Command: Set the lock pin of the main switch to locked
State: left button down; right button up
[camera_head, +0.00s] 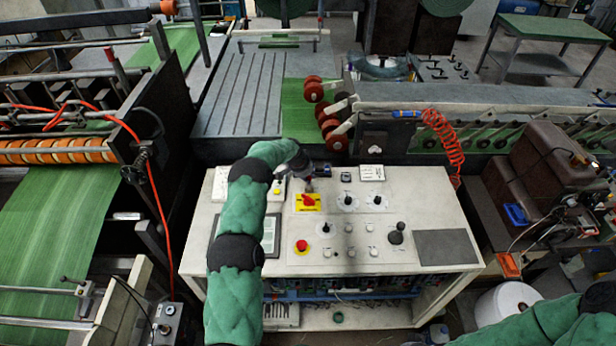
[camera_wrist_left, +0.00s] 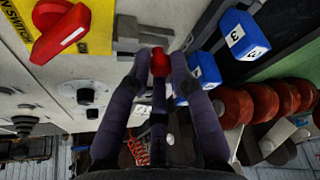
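The main switch (camera_head: 308,202), a red handle on a yellow plate, is on the white control panel (camera_head: 230,283). It shows large at the upper left of the left wrist view (camera_wrist_left: 62,30). My left gripper (camera_head: 318,172) is over the panel, just behind and above the switch plate. In the left wrist view its two fingers (camera_wrist_left: 160,75) are to the right of the red handle. A small red-tipped piece (camera_wrist_left: 159,62) shows between the fingertips; I cannot tell whether it is gripped or is the lock pin. My right gripper is out of view.
A red stop button (camera_head: 302,246), a black joystick (camera_head: 397,234) and several knobs stand on the panel. Red rollers (camera_head: 328,118) are behind it. A red coiled hose (camera_head: 443,137) hangs at the back right. The dark pad (camera_head: 446,246) is clear.

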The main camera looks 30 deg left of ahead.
pick_arm(q)
jog(key=shift+s+d+r, duration=0.1)
jog(key=shift+s+d, duration=0.3)
jog(key=shift+s, duration=0.2)
jog(key=shift+s+d, duration=0.35)
jog(key=shift+s, duration=0.25)
jog(key=c, duration=1.2)
grip_release()
jog(key=shift+c, duration=0.2)
jog(key=shift+o, duration=0.6)
jog(key=shift+s+d, duration=0.1)
jog(key=shift+r, duration=0.3)
jog(key=v, duration=1.1)
jog(key=shift+s, duration=0.3)
jog(key=shift+r, duration=0.1)
